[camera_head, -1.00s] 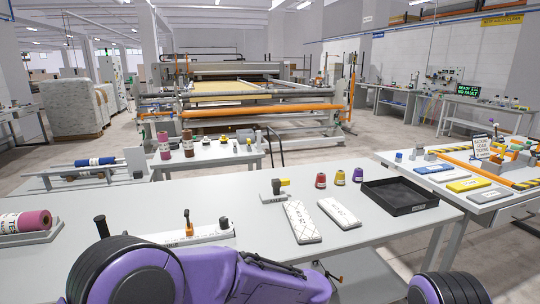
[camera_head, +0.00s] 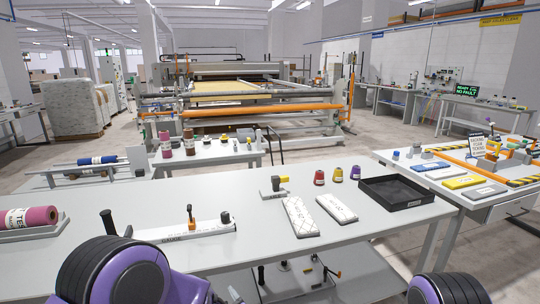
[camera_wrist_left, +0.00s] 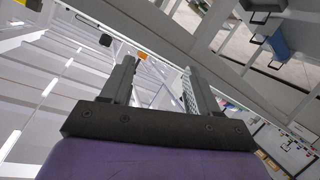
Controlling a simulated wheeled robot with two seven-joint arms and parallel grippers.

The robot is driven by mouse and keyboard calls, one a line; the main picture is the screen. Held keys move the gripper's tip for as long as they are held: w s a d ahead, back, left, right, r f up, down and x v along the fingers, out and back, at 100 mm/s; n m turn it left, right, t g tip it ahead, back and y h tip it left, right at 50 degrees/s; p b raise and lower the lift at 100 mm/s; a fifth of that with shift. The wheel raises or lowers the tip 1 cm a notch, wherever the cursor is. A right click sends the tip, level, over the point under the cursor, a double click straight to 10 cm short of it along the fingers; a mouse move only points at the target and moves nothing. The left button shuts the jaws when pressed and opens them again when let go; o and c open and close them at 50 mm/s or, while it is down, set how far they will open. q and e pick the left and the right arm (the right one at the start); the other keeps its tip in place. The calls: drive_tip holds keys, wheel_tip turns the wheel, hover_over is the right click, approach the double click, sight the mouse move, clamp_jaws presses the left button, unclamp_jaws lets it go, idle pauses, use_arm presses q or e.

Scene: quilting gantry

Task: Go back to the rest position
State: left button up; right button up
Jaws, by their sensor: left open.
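My left gripper (camera_wrist_left: 157,82) shows in the left wrist view with its two dark fingers apart and nothing between them. That view is tilted and shows the ceiling and pale metal frames behind the fingers. In the head view, purple and black parts of my arms show at the bottom left and bottom right. Neither gripper shows in the head view. No object is seen held.
A long grey table (camera_head: 365,223) stands in front of me with a gauge bar (camera_head: 185,232), two white quilted pieces (camera_head: 299,217), thread cones (camera_head: 319,177) and a black tray (camera_head: 397,193). A side table (camera_head: 480,201) stands right. The quilting gantry (camera_head: 245,108) is beyond.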

use_arm(q)
drive_tip(key=s+a+f+m+g+h, duration=0.35)
drive_tip(key=s+a+f, duration=0.55)
drive_tip(key=s+f, duration=0.45)
drive_tip(key=s+a+f+g, duration=0.3)
drive_tip(key=s+a, duration=0.1)
drive_tip(key=s, duration=0.6)
drive_tip(key=s+a+f+g, duration=0.3)
drive_tip(key=s+a, duration=0.2)
drive_tip(key=s, duration=0.5)
drive_tip(key=shift+s+f, duration=0.15)
drive_tip(key=shift+s, duration=0.25)
drive_tip(key=shift+a, duration=0.1)
